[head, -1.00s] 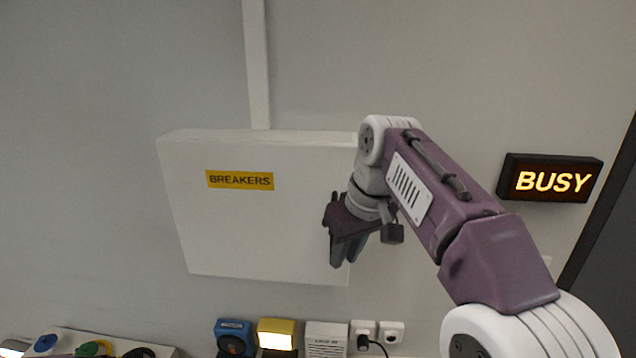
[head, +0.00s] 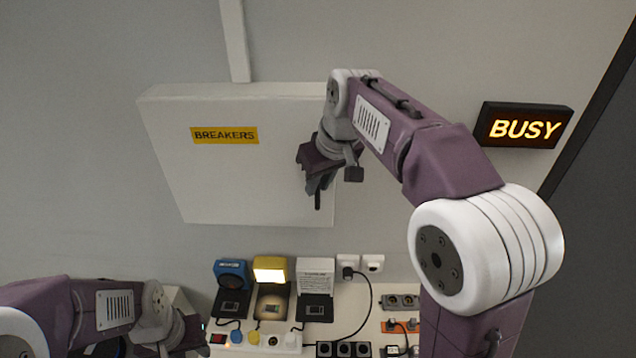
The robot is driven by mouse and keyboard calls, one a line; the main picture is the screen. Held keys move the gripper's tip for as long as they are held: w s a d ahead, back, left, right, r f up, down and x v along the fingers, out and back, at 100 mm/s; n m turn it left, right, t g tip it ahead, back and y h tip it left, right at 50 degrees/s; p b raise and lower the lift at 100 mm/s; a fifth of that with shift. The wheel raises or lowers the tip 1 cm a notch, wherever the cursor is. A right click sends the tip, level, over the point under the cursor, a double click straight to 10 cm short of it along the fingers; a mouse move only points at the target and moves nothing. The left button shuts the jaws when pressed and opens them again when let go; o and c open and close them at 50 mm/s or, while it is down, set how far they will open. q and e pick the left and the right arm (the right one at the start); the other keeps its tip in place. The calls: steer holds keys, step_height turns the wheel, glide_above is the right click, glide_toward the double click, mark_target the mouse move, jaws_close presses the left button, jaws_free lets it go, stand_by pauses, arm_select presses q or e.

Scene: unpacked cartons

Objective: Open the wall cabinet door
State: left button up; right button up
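The wall cabinet (head: 235,180) is a white box on the grey wall with a yellow BREAKERS label (head: 224,135). Its door looks shut. My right gripper (head: 317,192) is in front of the cabinet's right edge, its fingers pointing down. My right arm hides part of that edge and any handle there. I cannot tell whether the fingers touch the door or how far apart they are. My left arm shows at the lower left, and its gripper (head: 190,335) is partly cut off by the bottom of the picture, well below the cabinet.
A lit BUSY sign (head: 524,127) hangs on the wall at the right, beside a dark door frame. Below the cabinet are a blue device (head: 231,272), a yellow lit lamp (head: 270,270), a white box (head: 315,275), wall sockets (head: 373,263) and power strips with cables.

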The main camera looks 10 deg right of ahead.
steer(key=shift+f, duration=0.2)
steer(key=shift+a, duration=0.1)
steer(key=shift+w, duration=0.1)
jaws_close()
stand_by(1.1)
